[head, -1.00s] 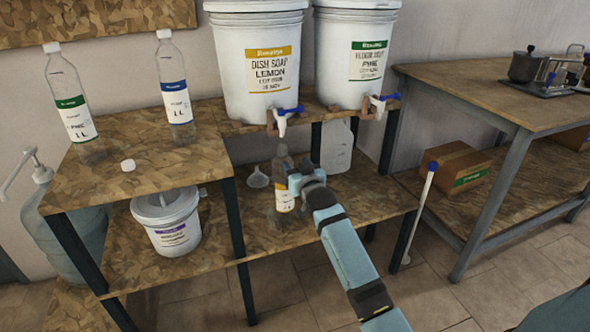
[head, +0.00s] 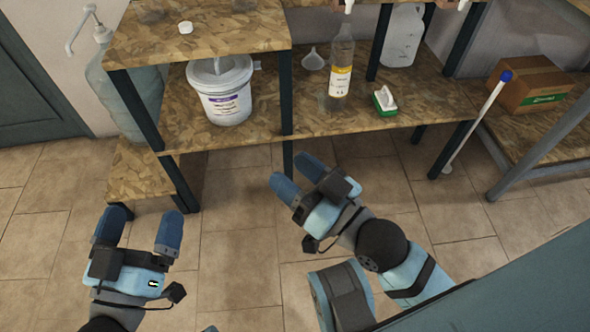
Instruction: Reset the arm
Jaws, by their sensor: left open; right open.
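My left gripper (head: 138,232) is at the lower left of the head view, above the tiled floor. Its two blue fingers are apart and nothing is between them. My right gripper (head: 297,172) is near the middle, in front of the lower shelf. Its fingers are apart and empty. A clear bottle with a yellow label (head: 340,75) stands upright on the lower shelf, apart from both grippers.
A cardboard box (head: 532,84) and a blue-topped stick (head: 478,122) are at right. The floor (head: 225,240) between my grippers is clear.

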